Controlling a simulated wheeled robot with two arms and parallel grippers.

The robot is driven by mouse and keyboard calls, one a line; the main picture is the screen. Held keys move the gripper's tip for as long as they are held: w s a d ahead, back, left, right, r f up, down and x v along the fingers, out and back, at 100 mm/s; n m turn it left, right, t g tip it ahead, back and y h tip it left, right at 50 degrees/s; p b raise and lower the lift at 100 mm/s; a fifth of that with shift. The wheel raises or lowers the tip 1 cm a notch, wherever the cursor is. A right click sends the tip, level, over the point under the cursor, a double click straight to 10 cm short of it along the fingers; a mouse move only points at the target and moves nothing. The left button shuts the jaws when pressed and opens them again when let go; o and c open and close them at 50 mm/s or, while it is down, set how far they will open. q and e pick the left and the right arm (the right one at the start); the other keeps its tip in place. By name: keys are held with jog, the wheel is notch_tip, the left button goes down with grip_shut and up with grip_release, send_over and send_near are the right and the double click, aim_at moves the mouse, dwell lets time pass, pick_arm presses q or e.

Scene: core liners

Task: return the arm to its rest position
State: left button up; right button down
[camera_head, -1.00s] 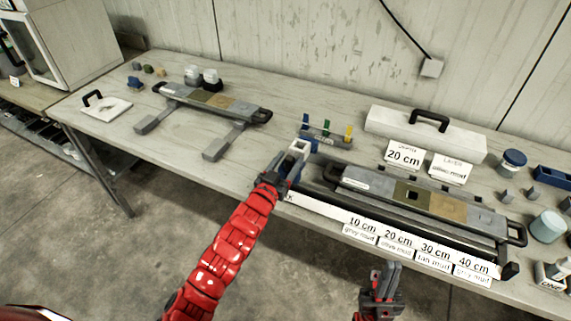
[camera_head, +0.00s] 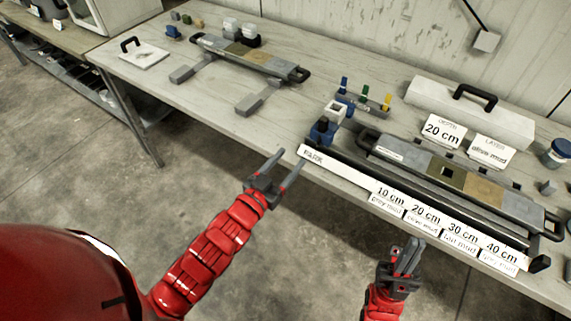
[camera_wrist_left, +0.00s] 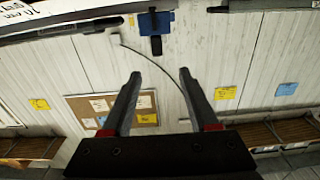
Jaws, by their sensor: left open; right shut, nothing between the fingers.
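My left gripper (camera_head: 279,178) is open and empty, in front of the table's front edge in the head view. In the left wrist view its two fingers (camera_wrist_left: 160,95) stand apart with nothing between them. My right gripper (camera_head: 411,251) is shut and empty, low in front of the table near the label cards.
The table (camera_head: 215,120) carries a core tray (camera_head: 455,178) at right with a labelled strip (camera_head: 345,178) along its front. A second core tray (camera_head: 250,57) lies at left. A blue-and-white block (camera_head: 328,122) stands by the right tray's left end. Floor (camera_head: 75,160) is clear.

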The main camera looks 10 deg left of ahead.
pick_arm(q)
jog(key=shift+s+a, duration=0.15)
jog(key=shift+s, duration=0.3)
